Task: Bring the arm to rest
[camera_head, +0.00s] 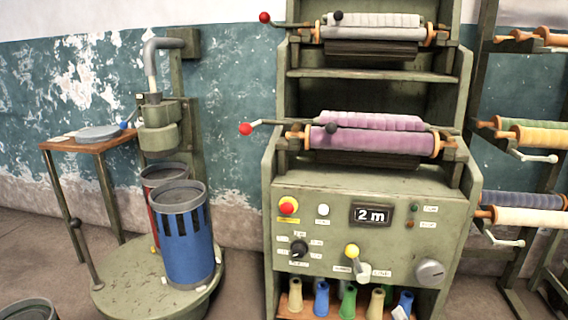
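The head view shows no arm and no gripper of mine. A green machine (340,195) stands at the centre. It carries a pink-purple roll (372,145) and, above it, a white-grey roll (370,33). A red-knobbed crank (247,129) sticks out to the left of the pink roll, and another red knob (265,17) shows at the upper roll. The front panel has a display (371,215) reading "2 m", a red button (288,205), a black rotary knob (299,248), a yellow-tipped lever (352,251) and a grey dial (430,270).
A round green base (122,294) at the left carries a blue slotted can (188,248) and a red can (156,180) under a bent pipe (150,65). A small wooden table (72,146) stands behind. Coloured cones (349,300) line the machine's bottom shelf. A rack of rolls (545,216) stands right.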

